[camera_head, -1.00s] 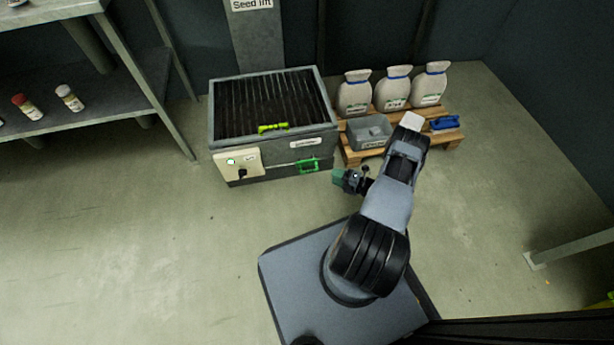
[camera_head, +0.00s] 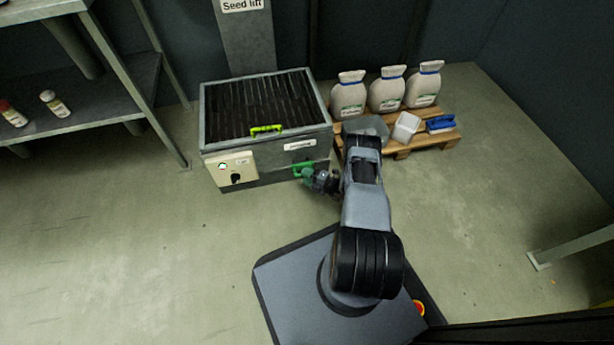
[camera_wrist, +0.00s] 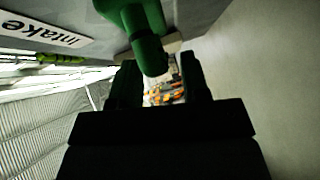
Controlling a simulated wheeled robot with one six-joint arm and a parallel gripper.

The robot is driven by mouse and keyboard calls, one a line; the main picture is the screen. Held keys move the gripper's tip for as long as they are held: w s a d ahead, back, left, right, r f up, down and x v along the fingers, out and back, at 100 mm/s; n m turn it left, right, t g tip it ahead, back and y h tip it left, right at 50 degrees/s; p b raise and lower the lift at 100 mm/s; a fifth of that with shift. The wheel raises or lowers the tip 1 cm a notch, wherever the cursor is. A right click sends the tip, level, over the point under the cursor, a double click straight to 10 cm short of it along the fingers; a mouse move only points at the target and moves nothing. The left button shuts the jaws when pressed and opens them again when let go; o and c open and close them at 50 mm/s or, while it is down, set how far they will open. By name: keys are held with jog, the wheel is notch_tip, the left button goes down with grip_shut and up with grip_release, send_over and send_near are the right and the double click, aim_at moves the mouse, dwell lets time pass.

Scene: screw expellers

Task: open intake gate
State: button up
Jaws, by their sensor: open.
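The intake gate's green handle (camera_head: 300,169) is on the lower right front of the grey box hopper (camera_head: 315,143). My gripper (camera_head: 308,176) is open right at this handle and partly covers it. In the wrist view, the rounded green handle (camera_wrist: 145,35) hangs from the top edge, its lower end showing at the gap between my two dark fingers (camera_wrist: 160,88). I cannot tell whether they touch it. The white label reading "Intake" (camera_wrist: 45,31) is at the upper left of that view.
A yellow-green handle (camera_head: 266,130) lies on the hopper's grate, and a control panel with a black knob (camera_head: 231,167) is at front left. Sacks (camera_head: 388,93), a grey tub (camera_head: 372,126) and a blue object (camera_head: 440,123) stand on a pallet at right. Floor at left is clear.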

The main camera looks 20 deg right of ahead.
jog(key=shift+w+a+f, duration=0.1)
jog(key=shift+w+a, duration=0.25)
jog(key=shift+w, duration=0.2)
grip_shut()
